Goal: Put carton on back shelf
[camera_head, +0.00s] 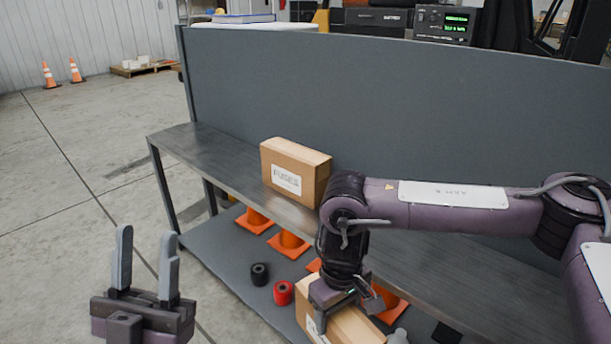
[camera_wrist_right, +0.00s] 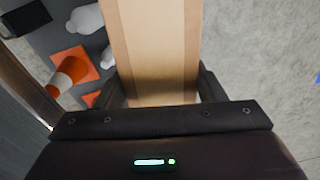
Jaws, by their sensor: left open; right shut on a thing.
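A carton (camera_head: 351,326) is in the grip of my right gripper (camera_head: 340,290), low in front of the shelf unit in the head view. In the right wrist view the carton (camera_wrist_right: 155,45) lies between the fingers of my right gripper (camera_wrist_right: 160,95). Another carton, labelled FUSES (camera_head: 288,180), stands upright on the upper grey shelf (camera_head: 220,165), against the back panel. My left gripper (camera_head: 146,255) is open and empty, over the floor left of the shelves. Part of the held carton is hidden by my right gripper and the frame edge.
The lower shelf (camera_head: 215,246) holds several orange cones (camera_head: 289,243), a black roll (camera_head: 260,273) and a red roll (camera_head: 284,292). The upper shelf is bare left of the FUSES carton. A tall grey panel (camera_head: 380,110) rises behind it. My right arm crosses above the shelf's right part.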

